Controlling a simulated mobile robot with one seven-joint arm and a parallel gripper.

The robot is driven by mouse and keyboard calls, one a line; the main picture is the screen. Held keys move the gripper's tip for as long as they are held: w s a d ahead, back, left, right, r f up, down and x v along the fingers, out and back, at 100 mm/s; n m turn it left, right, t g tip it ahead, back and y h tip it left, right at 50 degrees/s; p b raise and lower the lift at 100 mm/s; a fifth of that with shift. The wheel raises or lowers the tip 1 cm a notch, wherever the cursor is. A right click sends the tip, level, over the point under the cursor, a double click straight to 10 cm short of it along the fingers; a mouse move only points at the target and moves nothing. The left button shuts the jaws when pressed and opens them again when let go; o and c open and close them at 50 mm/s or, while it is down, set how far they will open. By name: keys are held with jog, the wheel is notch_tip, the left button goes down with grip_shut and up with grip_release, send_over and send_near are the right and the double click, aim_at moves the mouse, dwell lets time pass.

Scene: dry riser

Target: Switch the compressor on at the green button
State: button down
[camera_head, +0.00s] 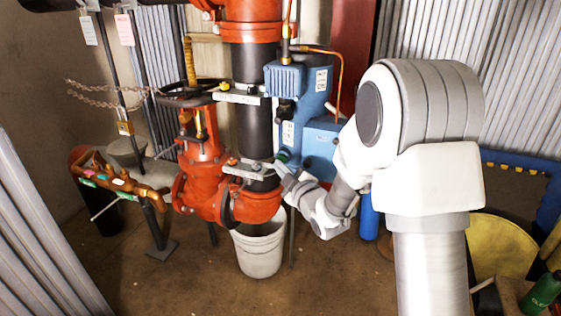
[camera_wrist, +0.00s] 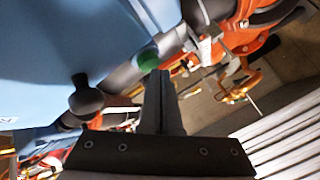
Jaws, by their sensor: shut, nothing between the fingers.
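The compressor (camera_head: 307,95) is a blue unit beside the black vertical pipe; its blue casing (camera_wrist: 75,45) fills the upper left of the wrist view. The green button (camera_wrist: 148,57) shows in the wrist view as a small green round piece just beyond my fingertips. In the head view a small bit of green (camera_head: 283,156) shows at the compressor's lower left. My gripper (camera_wrist: 160,74) is shut and empty, its fingers pointing at the green button. The tips are very close to it; I cannot tell whether they touch. In the head view my gripper (camera_head: 282,167) is at the compressor's lower left.
Orange valve (camera_head: 202,160) and pipework stand left of the compressor, with a black handwheel (camera_head: 190,96) above. A white bucket (camera_head: 259,250) stands below on the floor. A black knob (camera_wrist: 86,100) juts out left of my fingers. Open floor lies at front left.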

jog(key=shift+w, duration=0.1)
dwell(0.4)
jog(key=shift+w+d+b, duration=0.15)
jog(key=shift+w+b, duration=0.15)
jog(key=shift+b, duration=0.05)
jog(key=shift+s, duration=0.1)
jog(key=shift+s+b, duration=0.3)
jog(key=shift+b, duration=0.2)
jog(key=s+a+b, duration=0.2)
jog(key=s+b, duration=0.1)
jog(key=s, duration=0.2)
jog(key=shift+s+a, duration=0.2)
jog(key=shift+s, duration=0.15)
